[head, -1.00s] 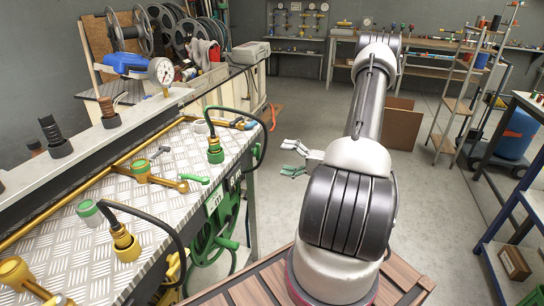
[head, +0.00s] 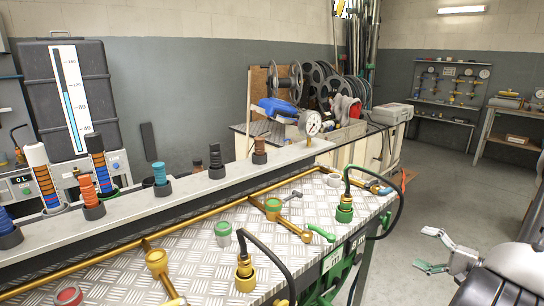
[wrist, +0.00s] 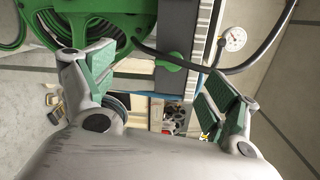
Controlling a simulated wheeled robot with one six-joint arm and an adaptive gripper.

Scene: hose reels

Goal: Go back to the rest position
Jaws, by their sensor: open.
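My gripper (head: 431,251) is in the lower right of the head view, over the floor to the right of the workbench. Its jaws are spread apart and nothing shows between them. The wrist view shows both green-padded fingers, wide apart, with my gripper (wrist: 150,88) empty between them. My grey arm (head: 505,285) is cut off at the right lower edge of the head view. A green hose reel (wrist: 90,18) is behind the left finger in the wrist view.
The checker-plate workbench (head: 200,262) holds brass fittings, green caps and a black hose (head: 398,200) looping over its right edge. A pressure gauge (head: 309,122) stands behind. Black reels (head: 325,82) sit on a back bench. The floor (head: 440,205) right of the workbench is open.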

